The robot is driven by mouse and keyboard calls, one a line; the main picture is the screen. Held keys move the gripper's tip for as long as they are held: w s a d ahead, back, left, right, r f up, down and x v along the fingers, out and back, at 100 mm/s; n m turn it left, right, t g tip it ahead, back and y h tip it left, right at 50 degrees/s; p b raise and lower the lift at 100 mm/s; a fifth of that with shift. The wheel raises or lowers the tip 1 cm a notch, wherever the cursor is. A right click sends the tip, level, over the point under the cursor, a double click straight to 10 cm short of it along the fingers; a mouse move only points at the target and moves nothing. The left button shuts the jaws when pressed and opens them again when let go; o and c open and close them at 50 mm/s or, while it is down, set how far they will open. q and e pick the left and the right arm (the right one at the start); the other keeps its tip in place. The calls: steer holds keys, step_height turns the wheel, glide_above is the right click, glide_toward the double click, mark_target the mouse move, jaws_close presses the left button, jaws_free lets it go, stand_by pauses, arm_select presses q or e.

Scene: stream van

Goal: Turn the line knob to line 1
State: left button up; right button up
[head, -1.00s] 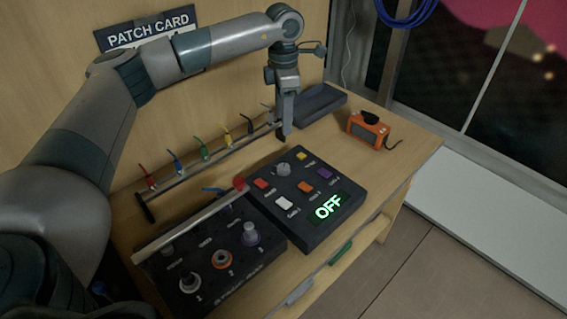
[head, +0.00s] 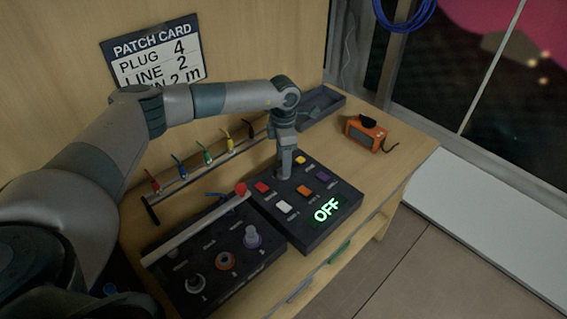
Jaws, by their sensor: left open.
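The dark control box (head: 312,241) sits on the bench with several coloured buttons and a green lit display (head: 327,210) reading OFF. The grey round knob at the box's back left is now hidden behind my left gripper (head: 284,174). The gripper points straight down at the knob's place, open. I cannot tell whether its fingers are around the knob or just above it. The knob's pointing direction is hidden. My right gripper is not in view.
A patch panel (head: 177,298) with several sockets lies left of the box, a pale bar with a red end (head: 195,230) across it. A rack of coloured plugs (head: 207,157) stands behind. An orange device (head: 366,133) is at right. The patch card (head: 153,50) reads PLUG 4, LINE 2.

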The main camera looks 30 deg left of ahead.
arm_select(q)
step_height(320, 180, down, 2)
steer(key=shift+f+p, duration=0.35)
steer(key=shift+f, duration=0.25)
steer(key=shift+c, duration=0.3)
steer(key=c, duration=1)
